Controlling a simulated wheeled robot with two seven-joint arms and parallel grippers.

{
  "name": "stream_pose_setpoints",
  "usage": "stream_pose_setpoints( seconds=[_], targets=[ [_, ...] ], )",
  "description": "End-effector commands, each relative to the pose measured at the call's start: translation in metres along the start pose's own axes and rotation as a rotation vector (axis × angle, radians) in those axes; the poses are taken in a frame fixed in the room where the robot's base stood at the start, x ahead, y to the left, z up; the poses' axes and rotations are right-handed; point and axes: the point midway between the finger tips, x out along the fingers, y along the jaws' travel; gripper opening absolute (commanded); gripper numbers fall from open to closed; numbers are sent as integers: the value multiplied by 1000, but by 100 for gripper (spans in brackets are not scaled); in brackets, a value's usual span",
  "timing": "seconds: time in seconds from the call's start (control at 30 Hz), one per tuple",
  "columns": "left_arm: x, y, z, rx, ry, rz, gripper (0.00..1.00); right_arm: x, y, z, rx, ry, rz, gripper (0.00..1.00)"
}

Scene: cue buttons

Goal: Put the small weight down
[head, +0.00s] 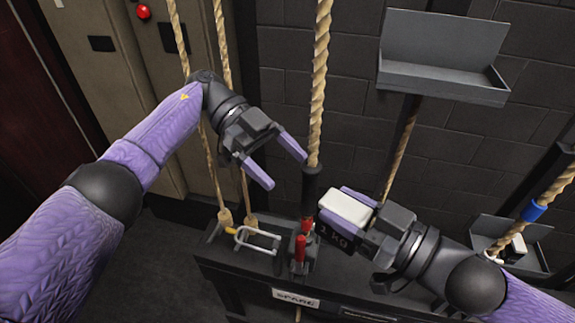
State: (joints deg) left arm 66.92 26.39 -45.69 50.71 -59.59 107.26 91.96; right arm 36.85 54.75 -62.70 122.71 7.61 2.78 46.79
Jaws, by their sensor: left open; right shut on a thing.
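The small weight (347,208) is a dark block with a white top, and "1 KG" shows on its side. My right gripper (340,207) is shut on it, above the right part of a dark bench (225,262). Its front finger is partly hidden, and I cannot tell whether the weight touches the bench. My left gripper (287,173) is open and empty, above the bench and left of the thick rope (320,85).
Red-handled levers (300,248) and a metal loop (258,241) stand on the bench, beside a "SPARE" label (297,299). A grey tray (440,78) hangs at upper right. A lower tray (525,262) stands near a rope with a blue band (533,211).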

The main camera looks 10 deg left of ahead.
Motion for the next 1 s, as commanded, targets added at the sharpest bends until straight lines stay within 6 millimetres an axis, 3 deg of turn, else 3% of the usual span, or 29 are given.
stream_pose_setpoints(
  seconds=[0.4,0.5,0.87,1.0],
  targets=[
    [92,2,-2,6,10,9,94,0,0,-2,-2,4,-2,0],
    [107,1,-2,4,7,8,94,0,0,-2,-2,4,-2,0],
    [118,1,-2,3,6,4,94,0,0,-2,-2,4,-2,0],
    [118,1,-2,3,6,4,69,0,0,-2,-2,4,-2,0]
  ],
)
